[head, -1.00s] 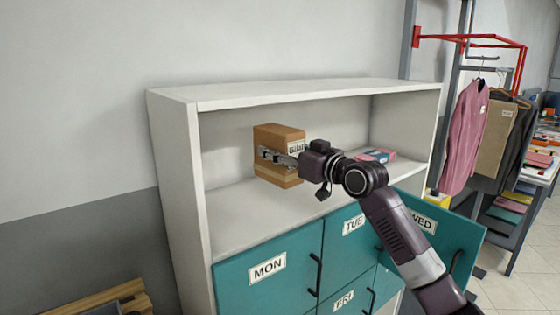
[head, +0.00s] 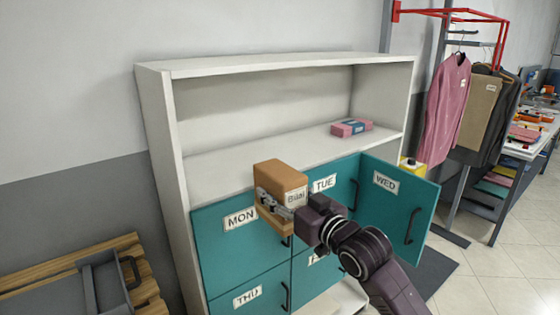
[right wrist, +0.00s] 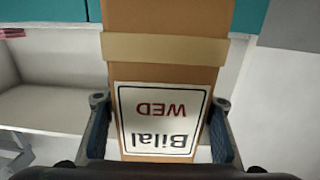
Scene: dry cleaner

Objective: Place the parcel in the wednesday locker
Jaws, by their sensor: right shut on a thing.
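The parcel (head: 281,174) is a brown box with a lighter tape band and a white label reading "Bilal" and "WED". My right gripper (head: 274,204) is shut on it and holds it in the air in front of the MON and TUE doors. In the right wrist view the parcel (right wrist: 160,70) sits between the two fingers, its label upside down. The WED locker door (head: 393,208) stands swung out from the cabinet, its label facing me. The inside of the WED locker is hidden behind that door. My left gripper is not in view.
The white cabinet (head: 270,63) has an open shelf (head: 225,172) above teal lockers. A pink and blue box (head: 351,128) lies on the shelf. A wooden pallet (head: 120,252) is at lower left. A clothes rack (head: 440,12) stands at right, with tiled floor in front.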

